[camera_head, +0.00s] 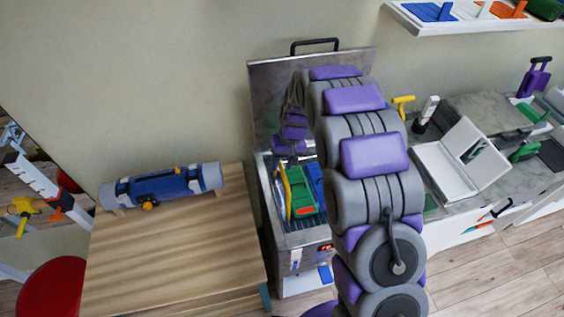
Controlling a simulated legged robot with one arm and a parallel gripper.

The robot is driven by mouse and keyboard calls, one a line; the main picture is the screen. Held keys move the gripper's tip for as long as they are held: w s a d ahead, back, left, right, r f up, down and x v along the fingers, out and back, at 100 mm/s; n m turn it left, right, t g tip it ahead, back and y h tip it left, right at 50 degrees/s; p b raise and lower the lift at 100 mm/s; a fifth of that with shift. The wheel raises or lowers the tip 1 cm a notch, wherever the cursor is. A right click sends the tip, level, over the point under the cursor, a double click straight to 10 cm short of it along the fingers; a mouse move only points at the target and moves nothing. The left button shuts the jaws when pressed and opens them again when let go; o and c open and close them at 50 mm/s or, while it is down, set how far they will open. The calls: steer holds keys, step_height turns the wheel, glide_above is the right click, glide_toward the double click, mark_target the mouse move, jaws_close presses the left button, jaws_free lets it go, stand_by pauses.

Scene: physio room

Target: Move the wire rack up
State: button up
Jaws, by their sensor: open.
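An open steel tank (272,220) stands in the middle, its lid (262,85) raised against the wall with a black handle on top. Inside lie a green and red pack with a yellow edge (302,195) and a blue piece beside it. Dark thin bars (308,222) show at the front of the tank opening; they may be part of the wire rack, but I cannot make out its outline. My purple and grey arm covers the right side of the tank. My gripper is not visible; the arm's far end hides what lies behind it.
A wooden table (170,245) with a blue and grey roll (160,187) stands left of the tank. A grey counter (460,190) with a white open case (462,160) is at right, below a wall shelf (470,28). A red stool (50,288) is at lower left.

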steer(key=w+d+r+p, duration=0.1)
steer(key=d+r, duration=0.2)
steer(key=r, duration=1.4)
steer(key=s+d+r+m+b, duration=0.1)
steer(key=s+d, duration=0.2)
steer(key=s, duration=0.3)
steer(key=s+d+r+h+b, duration=0.1)
steer(key=s+d, duration=0.1)
steer(key=s, duration=0.5)
steer(key=s+d+r+m+b, duration=0.1)
steer(key=s+d, duration=0.2)
steer(key=s, duration=0.3)
steer(key=s+d+f+b, duration=0.1)
steer(key=s+d+f, duration=0.1)
steer(key=s, duration=0.9)
steer(key=s+d+f+m+g+h+b, duration=0.1)
steer(key=s+d+f, duration=0.2)
steer(key=s, duration=0.7)
steer(key=shift+s+f, duration=0.35)
steer(key=shift+f, duration=0.1)
